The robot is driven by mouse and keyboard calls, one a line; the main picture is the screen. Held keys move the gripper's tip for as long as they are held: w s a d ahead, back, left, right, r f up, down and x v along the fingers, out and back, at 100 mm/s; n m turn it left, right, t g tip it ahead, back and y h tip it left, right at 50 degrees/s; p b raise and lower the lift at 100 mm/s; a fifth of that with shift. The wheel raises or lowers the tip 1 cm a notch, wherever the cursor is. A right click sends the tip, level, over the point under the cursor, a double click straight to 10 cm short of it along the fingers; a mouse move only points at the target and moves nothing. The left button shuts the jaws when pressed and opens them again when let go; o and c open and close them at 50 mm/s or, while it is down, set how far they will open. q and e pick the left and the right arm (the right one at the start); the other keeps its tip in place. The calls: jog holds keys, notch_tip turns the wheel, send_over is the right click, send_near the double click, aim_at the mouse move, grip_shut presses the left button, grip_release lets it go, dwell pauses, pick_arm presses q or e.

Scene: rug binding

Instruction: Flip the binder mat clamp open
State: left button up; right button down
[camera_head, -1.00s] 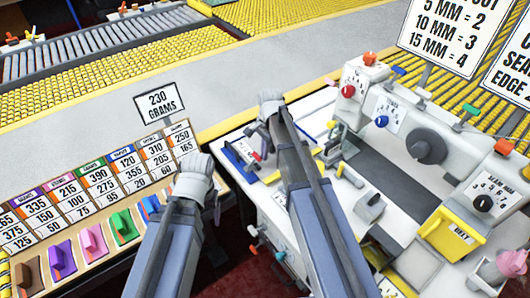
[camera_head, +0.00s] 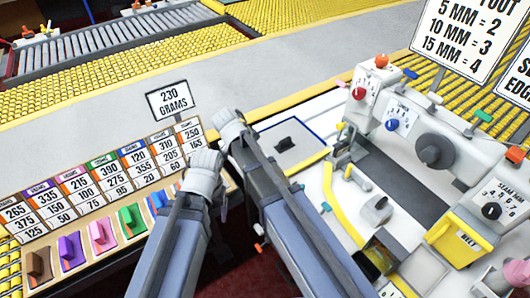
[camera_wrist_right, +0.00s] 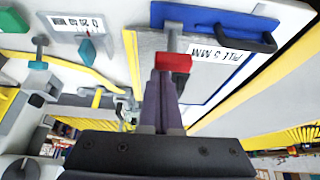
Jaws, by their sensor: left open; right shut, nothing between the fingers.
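In the right wrist view a red-tipped lever on a grey stem (camera_wrist_right: 173,62), apparently the clamp, stands over the mat's near edge. The blue-edged mat (camera_wrist_right: 205,75) has a black handle and a "PILE 5 MM" label; in the head view it shows as a grey panel with a blue rim (camera_head: 306,146). My right gripper (camera_wrist_right: 163,85) is shut and empty, its fingertips close below the red tip; contact cannot be told. In the head view my right gripper (camera_head: 228,125) is left of the mat, and its arm hides the lever. My left gripper (camera_head: 203,165) is open and empty beside it.
A card rack with coloured blocks (camera_head: 105,232) lies at the left. A "230 GRAMS" sign (camera_head: 170,102) stands behind the grippers. The grey strip behind is clear.

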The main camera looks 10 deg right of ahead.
jog(key=shift+s+a, duration=0.3)
jog(key=shift+a, duration=0.5)
pick_arm(q)
jog(key=shift+d, duration=0.1)
pick_arm(e)
jog(key=shift+s+a, duration=0.1)
jog(key=shift+a, duration=0.05)
jog(key=shift+s+a+f, duration=0.1)
jog(key=shift+a, duration=0.1)
jog(key=shift+d, duration=0.1)
